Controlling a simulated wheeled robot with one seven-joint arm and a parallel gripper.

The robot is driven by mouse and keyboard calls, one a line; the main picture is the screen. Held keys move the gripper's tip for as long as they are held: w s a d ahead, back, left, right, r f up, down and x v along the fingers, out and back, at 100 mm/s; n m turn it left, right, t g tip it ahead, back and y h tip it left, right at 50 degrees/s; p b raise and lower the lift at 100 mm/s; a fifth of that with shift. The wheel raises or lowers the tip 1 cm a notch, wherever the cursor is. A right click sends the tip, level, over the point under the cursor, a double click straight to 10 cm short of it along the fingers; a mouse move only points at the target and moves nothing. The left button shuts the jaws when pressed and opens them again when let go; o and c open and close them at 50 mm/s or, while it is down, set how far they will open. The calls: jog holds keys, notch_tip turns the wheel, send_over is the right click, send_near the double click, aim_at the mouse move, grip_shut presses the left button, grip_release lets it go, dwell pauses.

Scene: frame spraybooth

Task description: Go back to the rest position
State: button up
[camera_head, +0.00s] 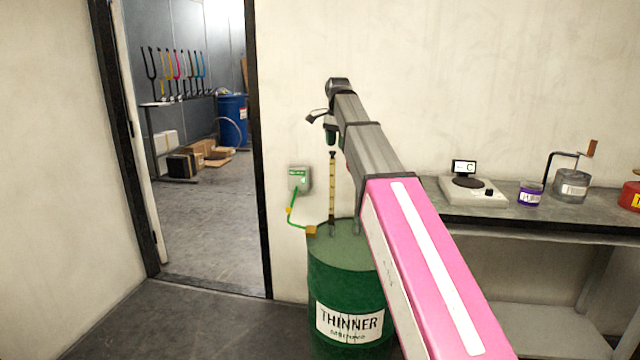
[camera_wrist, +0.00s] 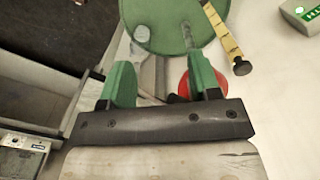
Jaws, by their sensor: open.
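My arm reaches up and forward over a green drum labelled THINNER (camera_head: 340,278). My gripper (camera_head: 322,122) is at its far end, small and partly hidden, above the drum. In the wrist view my gripper's two green fingers are apart (camera_wrist: 163,82), with nothing held between them. The green drum top (camera_wrist: 165,22) lies beyond the fingers in that view. A yellow graduated dipstick with a black knob (camera_head: 332,190) stands upright at the drum's top, apart from my gripper; it also shows in the wrist view (camera_wrist: 224,38).
A grey wall box (camera_head: 299,179) has a green cable leading to a clamp (camera_head: 311,231) at the drum rim. On the right, a bench (camera_head: 475,215) carries a scale (camera_head: 472,190), a purple-filled jar (camera_head: 530,194) and a metal can (camera_head: 571,187). An open doorway with clear floor (camera_head: 205,220) is left.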

jog(key=s+d+f+n, duration=0.25)
jog(key=s+f, duration=0.25)
jog(key=f, duration=0.8)
jog(key=s+d+f+n, duration=0.2)
jog(key=s+d+f, duration=0.25)
jog(key=f, duration=0.85)
jog(key=s+d+f+n, duration=0.3)
jog(key=s+f, duration=0.3)
jog(key=f, duration=0.7)
jog(key=s+d+f+n, duration=0.3)
jog(key=s+f, duration=0.8)
jog(key=shift+s, duration=0.15)
jog(key=shift+d+f, duration=0.1)
dwell(1.6)
